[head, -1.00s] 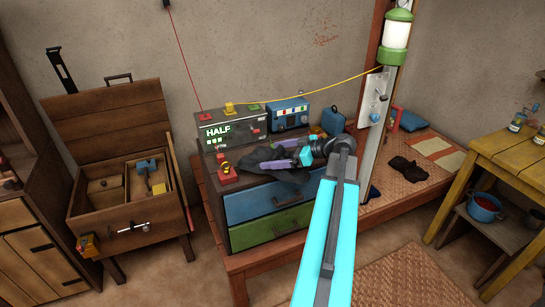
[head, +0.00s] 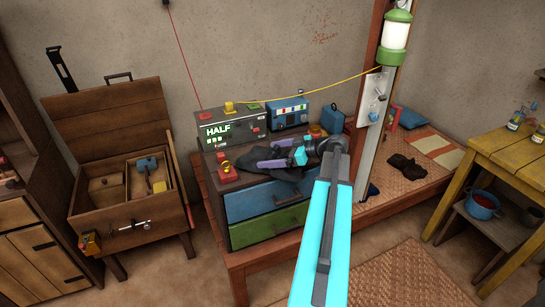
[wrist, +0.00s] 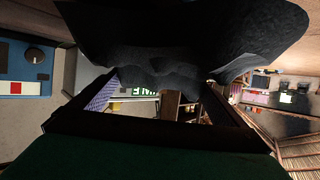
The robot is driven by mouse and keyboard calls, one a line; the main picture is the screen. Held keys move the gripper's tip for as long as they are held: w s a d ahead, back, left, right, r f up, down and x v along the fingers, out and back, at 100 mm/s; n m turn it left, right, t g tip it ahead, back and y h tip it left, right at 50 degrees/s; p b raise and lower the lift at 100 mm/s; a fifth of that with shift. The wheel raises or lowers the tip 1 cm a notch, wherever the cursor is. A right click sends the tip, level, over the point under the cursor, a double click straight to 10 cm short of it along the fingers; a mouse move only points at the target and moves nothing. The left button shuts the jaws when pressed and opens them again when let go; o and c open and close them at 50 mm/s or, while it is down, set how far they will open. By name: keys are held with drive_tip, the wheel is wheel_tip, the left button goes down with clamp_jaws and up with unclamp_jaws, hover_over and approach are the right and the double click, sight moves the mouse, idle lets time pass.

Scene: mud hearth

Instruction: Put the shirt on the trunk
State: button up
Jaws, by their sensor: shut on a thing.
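The shirt is a dark, crumpled cloth (head: 268,176) over the top of the chest with blue and green drawers (head: 268,199). My gripper (head: 262,163) has purple fingers and is shut on the cloth, just above that top. In the wrist view the same dark cloth (wrist: 180,45) is bunched at the fingers and fills the upper middle. I cannot tell whether it rests on the top or hangs just over it. An open-lidded wooden chest (head: 135,222) stands at the left. The frames do not make clear which chest is the trunk.
A lantern post (head: 386,120) stands right. Another dark cloth (head: 407,166) lies on the woven bed. A yellow table (head: 510,160) is far right.

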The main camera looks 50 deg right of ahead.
drive_tip(key=shift+f, duration=0.8)
drive_tip(key=shift+f, duration=0.15)
drive_tip(key=o, duration=0.9)
drive_tip(key=shift+o, duration=0.2)
drive_tip(key=b+v, duration=0.3)
drive_tip(key=v, duration=0.9)
drive_tip(key=shift+r, duration=0.25)
